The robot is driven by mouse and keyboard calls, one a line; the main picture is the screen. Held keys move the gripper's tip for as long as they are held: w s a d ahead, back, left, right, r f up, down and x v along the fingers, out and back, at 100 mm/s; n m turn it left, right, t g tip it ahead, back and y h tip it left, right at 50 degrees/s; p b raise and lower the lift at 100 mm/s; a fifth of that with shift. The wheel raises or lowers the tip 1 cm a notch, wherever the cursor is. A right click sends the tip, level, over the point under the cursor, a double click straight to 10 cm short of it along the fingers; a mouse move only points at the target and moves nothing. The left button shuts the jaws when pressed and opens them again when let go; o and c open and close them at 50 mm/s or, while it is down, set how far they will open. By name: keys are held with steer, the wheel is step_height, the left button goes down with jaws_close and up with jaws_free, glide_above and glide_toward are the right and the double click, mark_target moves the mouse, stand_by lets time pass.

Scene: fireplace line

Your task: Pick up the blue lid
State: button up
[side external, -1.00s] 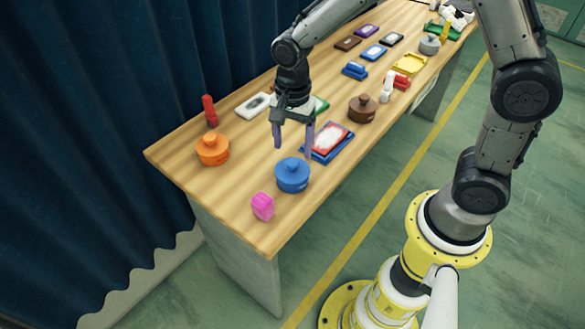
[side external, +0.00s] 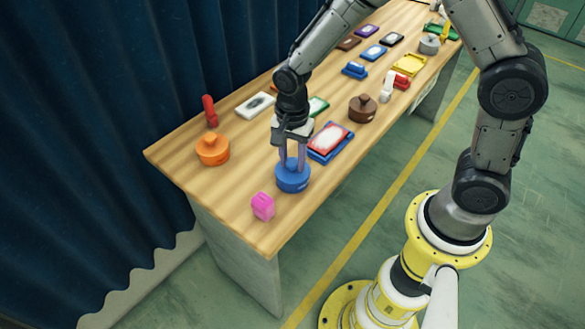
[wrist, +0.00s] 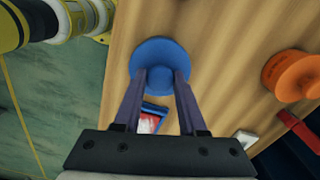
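The fingers partly hide the knob. The lid shows no clear gap from the pot.
A pink block (side external: 263,206) stands close in front of the pot. An orange lidded pot (side external: 212,149) is to the left, with a red upright piece (side external: 209,110) behind it. A blue tray with a red-and-white item (side external: 329,140) lies close on the right. A brown pot (side external: 362,108) stands farther back.

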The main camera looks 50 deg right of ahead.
jaws_close()
steer(key=shift+r, duration=0.15)
